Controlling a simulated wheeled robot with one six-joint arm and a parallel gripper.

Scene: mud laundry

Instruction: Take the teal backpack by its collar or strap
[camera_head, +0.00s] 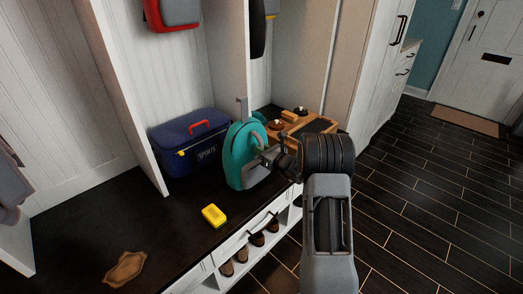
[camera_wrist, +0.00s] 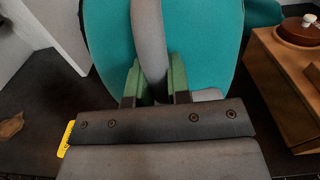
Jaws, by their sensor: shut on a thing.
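The teal backpack (camera_head: 237,150) stands upright on the dark bench top, beside the end of a white divider. In the wrist view the teal backpack (camera_wrist: 203,42) fills the upper middle, with a grey strap (camera_wrist: 149,40) running down its front. My gripper (camera_wrist: 154,84) has its two green-padded fingers on either side of the strap and is shut on it. In the head view my gripper (camera_head: 268,160) reaches the backpack from the right, and the arm hides part of its lower right side. The collar is not clearly visible.
A navy sports bag (camera_head: 188,143) stands left of the backpack. A yellow block (camera_head: 214,215) and a brown cloth-like piece (camera_head: 125,268) lie on the bench (camera_head: 80,225). A wooden tray (camera_head: 318,119) with brushes is behind right. Shoes (camera_head: 241,254) sit below. The floor right is clear.

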